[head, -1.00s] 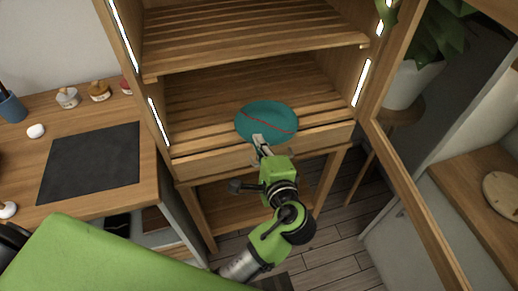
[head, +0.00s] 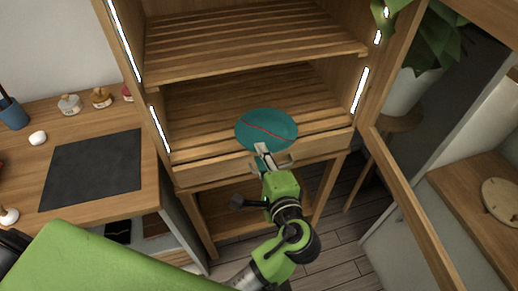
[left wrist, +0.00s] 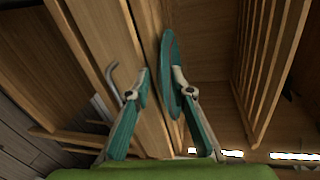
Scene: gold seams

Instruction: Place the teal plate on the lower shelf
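The teal plate (head: 267,129), with a thin red seam across it, is at the front edge of the slatted lower shelf (head: 205,138). It looks nearly flat. In the left wrist view the plate (left wrist: 168,45) shows almost edge-on. My left gripper (head: 265,152) is at the plate's near rim, in front of the shelf. In the left wrist view its fingers (left wrist: 162,82) are apart; the right finger overlaps the plate and a gap shows beside the left one. Whether a finger still touches the plate cannot be told. My right gripper is out of view.
The upper shelf (head: 250,58) is above. A drawer handle (head: 288,162) is close to my left gripper. The cabinet's open door frame (head: 405,200) stands at right. A desk with a dark mat (head: 92,168) is at left. The lower shelf is bare behind the plate.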

